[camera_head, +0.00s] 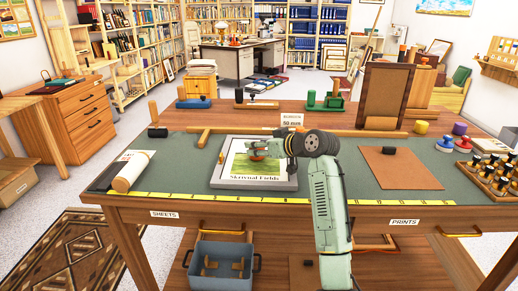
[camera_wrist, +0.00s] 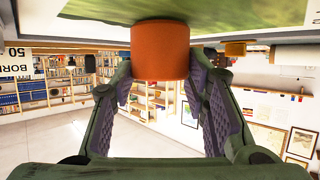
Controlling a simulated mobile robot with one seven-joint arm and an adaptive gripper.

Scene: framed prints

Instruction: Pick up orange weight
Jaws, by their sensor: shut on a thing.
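The orange weight (camera_wrist: 160,52) is a plain cylinder between the fingers in the upside-down wrist view. My gripper (camera_wrist: 158,70) is shut on it, with one finger pad on each side. In the head view, my gripper (camera_head: 258,147) is over the framed print (camera_head: 250,178) labelled "Skrivnal Fields", and only a little of the weight shows beneath it. The weight is at or very close to the print's face; I cannot tell whether it touches.
A brown board (camera_head: 393,168) lies right of my arm. A rolled sheet (camera_head: 130,172) lies at the left. A rack of dark-topped weights (camera_head: 490,172) stands at the right edge. A wooden rail (camera_head: 330,132) and an upright frame (camera_head: 385,95) are behind. A yellow tape runs along the front.

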